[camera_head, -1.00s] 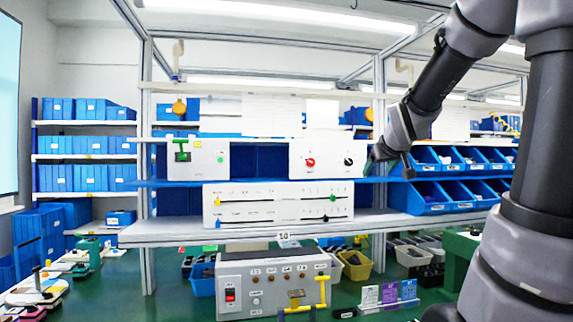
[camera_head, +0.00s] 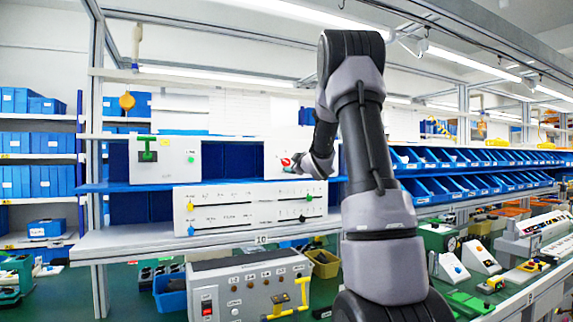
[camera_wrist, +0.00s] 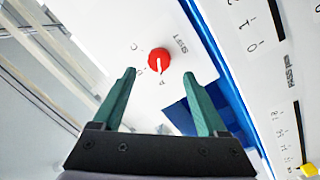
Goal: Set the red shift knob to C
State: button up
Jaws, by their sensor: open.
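The red shift knob (camera_head: 285,162) is on a white switch box (camera_head: 274,149) on the upper shelf. In the wrist view the round red knob (camera_wrist: 155,55) has a white pointer line, which runs down toward a letter that looks like P. A letter like C (camera_wrist: 138,72) is printed to the left of that, and the word SHIFT (camera_wrist: 181,44) is on the other side. My gripper (camera_wrist: 159,73) has two green fingers spread apart, with the knob in view between and beyond the tips. No contact shows. In the head view my gripper (camera_head: 303,165) is beside the knob and hides part of the box.
A white slider panel (camera_head: 250,206) is below the box. A white box with a green switch (camera_head: 148,152) stands left on the same shelf. Blue bins (camera_head: 440,185) line the shelf at right. A grey control box (camera_head: 250,287) sits below.

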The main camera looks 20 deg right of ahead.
aim_at(287, 162)
jog(key=w, duration=0.4)
jog(key=shift+w+d, duration=0.2)
jog(key=shift+w, duration=0.2)
grip_shut()
